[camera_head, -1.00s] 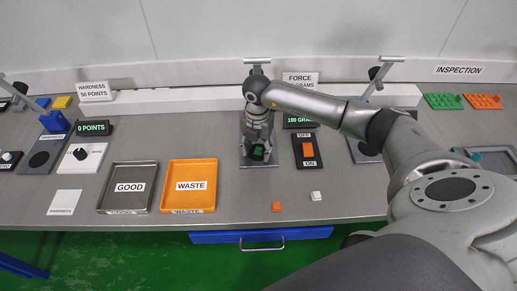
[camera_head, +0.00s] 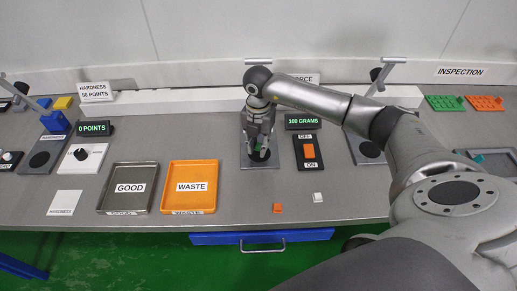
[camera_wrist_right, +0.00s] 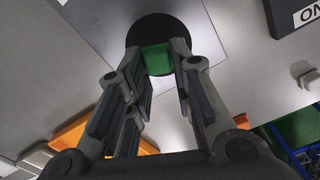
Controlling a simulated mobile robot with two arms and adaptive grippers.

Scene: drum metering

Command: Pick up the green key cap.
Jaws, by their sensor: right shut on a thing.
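The green key cap (camera_wrist_right: 157,60) sits between the fingertips of my right gripper (camera_wrist_right: 157,56) in the right wrist view. The gripper is shut on it. Behind the cap is the round black pad (camera_wrist_right: 148,28) of the force station. In the head view my right gripper (camera_head: 260,148) points down over this pad (camera_head: 259,156), and the fingers largely hide the cap. The cap appears to be a little above the pad, though the exact gap is hard to tell. My left gripper is not in view.
An ON/OFF switch (camera_head: 309,151) stands right of the station. The orange WASTE tray (camera_head: 191,170) and grey GOOD tray (camera_head: 129,170) look empty. An orange cap (camera_head: 277,208) and a white cap (camera_head: 318,197) lie near the front edge.

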